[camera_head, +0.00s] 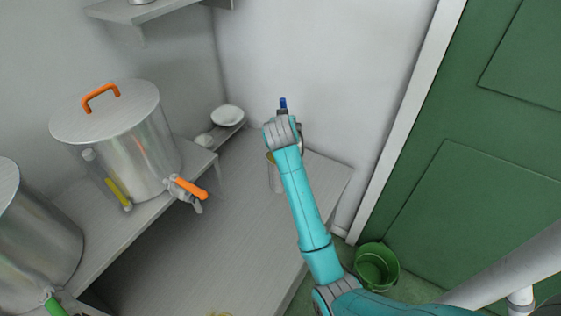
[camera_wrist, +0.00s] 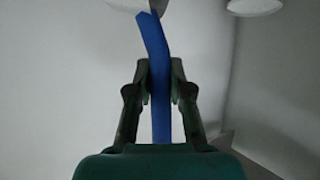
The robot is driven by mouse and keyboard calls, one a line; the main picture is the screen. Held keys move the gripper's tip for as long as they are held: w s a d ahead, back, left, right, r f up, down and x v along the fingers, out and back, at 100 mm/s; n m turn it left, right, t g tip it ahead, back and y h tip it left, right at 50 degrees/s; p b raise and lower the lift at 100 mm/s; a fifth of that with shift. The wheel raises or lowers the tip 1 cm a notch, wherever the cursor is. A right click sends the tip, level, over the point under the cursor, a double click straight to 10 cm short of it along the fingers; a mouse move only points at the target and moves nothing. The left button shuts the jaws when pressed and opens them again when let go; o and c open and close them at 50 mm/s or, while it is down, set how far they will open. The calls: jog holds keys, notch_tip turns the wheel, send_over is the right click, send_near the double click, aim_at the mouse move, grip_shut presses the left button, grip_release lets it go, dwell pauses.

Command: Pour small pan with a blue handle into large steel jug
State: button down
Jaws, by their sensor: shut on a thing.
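My gripper (camera_wrist: 161,82) is shut on the blue handle (camera_wrist: 157,55) of the small pan. The wrist view shows only a sliver of the pan's pale body (camera_wrist: 140,4) at the top edge. In the head view the blue handle's end (camera_head: 283,103) sticks up past my gripper (camera_head: 283,118), over the far end of the bench. A steel vessel (camera_head: 274,176), probably the large steel jug, stands on the bench behind my arm, mostly hidden. I cannot tell the pan's tilt or what is in it.
A big steel tank with an orange handle (camera_head: 125,140) and a tap stands on the left shelf, with another tank (camera_head: 35,235) nearer. White bowls (camera_head: 228,115) sit on a small back shelf. A green bucket (camera_head: 377,268) stands by the green door (camera_head: 470,170).

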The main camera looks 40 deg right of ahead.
jog(key=s+d, duration=0.1)
jog(key=d+m+y, duration=0.1)
jog(key=d, duration=0.1)
jog(key=shift+s, duration=0.35)
jog(key=shift+s+d+f+m+t+y, duration=0.2)
jog(key=shift+s+d+m+t+y, duration=0.15)
jog(key=shift+d, duration=0.2)
jog(key=s+d+f+m+t+y+b, duration=0.1)
jog(key=s+d+f+m+t+y, duration=0.1)
jog(key=d, duration=0.4)
jog(key=s+d+f+m+t+y+b, duration=0.2)
jog(key=s+d+f+m+t+y, duration=0.1)
jog(key=s+d+f+m+y, duration=0.1)
jog(key=shift+s+d+f+m, duration=0.4)
jog(key=shift+d+f+m, duration=0.25)
jog(key=shift+d+f, duration=0.75)
